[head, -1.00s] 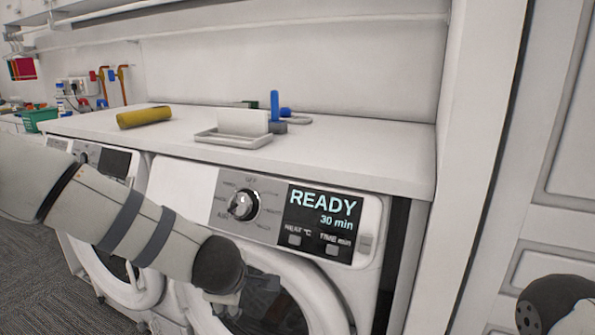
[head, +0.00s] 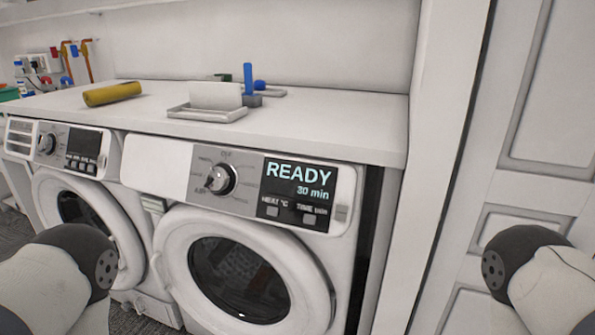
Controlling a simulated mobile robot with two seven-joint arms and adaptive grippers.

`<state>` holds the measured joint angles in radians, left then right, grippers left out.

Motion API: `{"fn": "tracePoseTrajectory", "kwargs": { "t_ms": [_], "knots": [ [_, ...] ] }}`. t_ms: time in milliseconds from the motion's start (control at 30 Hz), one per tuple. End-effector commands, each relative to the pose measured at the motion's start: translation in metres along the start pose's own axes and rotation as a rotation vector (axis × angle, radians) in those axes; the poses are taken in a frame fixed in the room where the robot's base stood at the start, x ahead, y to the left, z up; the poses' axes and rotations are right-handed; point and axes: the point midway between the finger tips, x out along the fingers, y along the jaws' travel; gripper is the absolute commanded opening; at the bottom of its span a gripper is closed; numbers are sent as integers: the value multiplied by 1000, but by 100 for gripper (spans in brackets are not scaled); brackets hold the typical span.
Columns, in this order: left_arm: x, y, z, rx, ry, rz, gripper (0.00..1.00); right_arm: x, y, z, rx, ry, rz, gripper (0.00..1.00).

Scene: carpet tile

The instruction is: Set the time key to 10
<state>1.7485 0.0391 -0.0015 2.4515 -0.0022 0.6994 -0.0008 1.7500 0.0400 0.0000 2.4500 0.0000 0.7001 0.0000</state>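The washing machine (head: 238,265) on the right has a control panel with a round dial (head: 221,180) and a dark display (head: 298,180) reading "READY" and "30 min". Below that text are two small keys, a heat key (head: 272,211) and a time key (head: 309,218) under the label "TIME min". My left arm (head: 75,262) shows at the lower left and my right arm (head: 525,262) at the lower right. Both are well apart from the panel. Neither gripper's fingers show.
A second machine (head: 78,200) stands to the left. The white counter (head: 330,122) above carries a yellow roll (head: 112,94), a white tray (head: 207,113) and a blue upright item (head: 248,78). A white panelled door (head: 560,95) is at the right. The space before the display is clear.

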Motion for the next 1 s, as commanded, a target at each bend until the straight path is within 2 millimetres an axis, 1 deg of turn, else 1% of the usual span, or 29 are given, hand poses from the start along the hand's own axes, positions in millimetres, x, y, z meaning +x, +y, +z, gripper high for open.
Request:
{"fn": "tracePoseTrajectory", "kwargs": {
  "t_ms": [333, 367, 400, 467, 500, 533, 1000],
  "knots": [
    [0, 0, -1, -2, 3, 0, 70, 0, 0, 0, 0, 0, 0, 40],
    [0, 0, -1, -2, 3, 1, 70, 0, 0, 0, 0, 0, 0, 36],
    [0, 0, -1, -3, 3, 1, 70, 0, 0, 0, 0, 0, 0, 27],
    [0, 0, -1, -3, 3, 1, 70, 0, 0, 0, 0, 0, 0, 13],
    [0, 0, -1, -3, 3, 1, 70, 0, 0, 0, 0, 0, 0, 4],
    [0, 0, -1, -3, 3, 1, 70, 0, 0, 0, 0, 0, 0, 0],
    [0, 0, -1, -3, 4, 0, 70, 0, 0, 0, 0, 0, 0, 0]
  ]
}}
